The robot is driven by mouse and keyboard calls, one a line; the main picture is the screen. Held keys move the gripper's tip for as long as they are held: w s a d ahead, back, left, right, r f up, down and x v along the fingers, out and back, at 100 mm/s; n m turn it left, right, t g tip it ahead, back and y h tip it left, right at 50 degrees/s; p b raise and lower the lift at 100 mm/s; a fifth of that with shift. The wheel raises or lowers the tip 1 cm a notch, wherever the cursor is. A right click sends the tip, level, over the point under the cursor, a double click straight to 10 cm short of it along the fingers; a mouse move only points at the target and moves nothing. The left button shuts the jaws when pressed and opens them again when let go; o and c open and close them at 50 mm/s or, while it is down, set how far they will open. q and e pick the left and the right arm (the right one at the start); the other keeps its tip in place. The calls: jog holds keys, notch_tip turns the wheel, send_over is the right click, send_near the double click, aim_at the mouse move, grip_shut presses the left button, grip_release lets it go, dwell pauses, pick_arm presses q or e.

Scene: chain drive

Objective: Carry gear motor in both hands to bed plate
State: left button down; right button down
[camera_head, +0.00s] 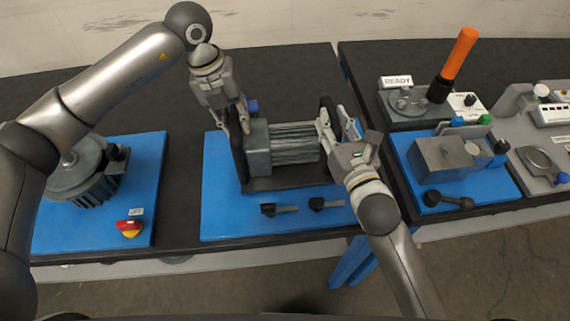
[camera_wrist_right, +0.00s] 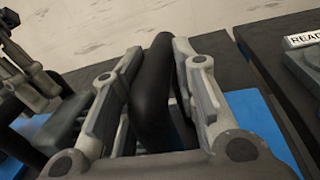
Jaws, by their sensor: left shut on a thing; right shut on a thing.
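The gear motor (camera_head: 290,150) has a dark grey finned body and sits on a black carrier between two black upright handles, over the middle blue mat. Whether it touches the mat is hard to tell. My left gripper (camera_head: 239,122) is shut on the left handle. My right gripper (camera_head: 328,124) is shut on the right handle. In the right wrist view the black handle (camera_wrist_right: 153,85) stands between the two fingers of that gripper (camera_wrist_right: 155,75). I cannot tell for certain which surface is the bed plate.
A round finned motor (camera_head: 82,172) and a red-yellow switch (camera_head: 130,227) are on the left blue mat. Two small black-handled parts (camera_head: 325,204) lie in front of the gear motor. The right table holds a grey box (camera_head: 444,158), an orange-topped post (camera_head: 460,53) and a READY sign (camera_head: 397,82).

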pick_arm(q)
jog(key=shift+w+d+f+b, duration=0.1)
jog(key=shift+w+f+b, duration=0.1)
jog(key=shift+f+b, duration=0.25)
pick_arm(e)
jog(key=shift+s+a+f, duration=0.1)
jog(key=shift+a+f, duration=0.1)
jog(key=shift+f, duration=0.1)
pick_arm(q)
jog(key=c, duration=1.7)
grip_release()
jog(key=shift+s+f, duration=0.1)
pick_arm(e)
jog(key=c, duration=1.5)
grip_release()
jog(key=shift+f, duration=0.4)
jog(key=shift+c, duration=0.2)
pick_arm(q)
jog(key=shift+o, duration=1.4)
jog(key=shift+s, duration=0.1)
pick_arm(e)
jog(key=shift+o, duration=1.2)
pick_arm(q)
jog(key=shift+o, duration=0.7)
jog(key=shift+s, duration=0.2)
pick_arm(e)
jog(key=shift+o, duration=0.9)
jog(key=shift+s+d+r, duration=0.1)
jog(key=shift+s+r, duration=0.1)
jog(key=shift+w, duration=0.1)
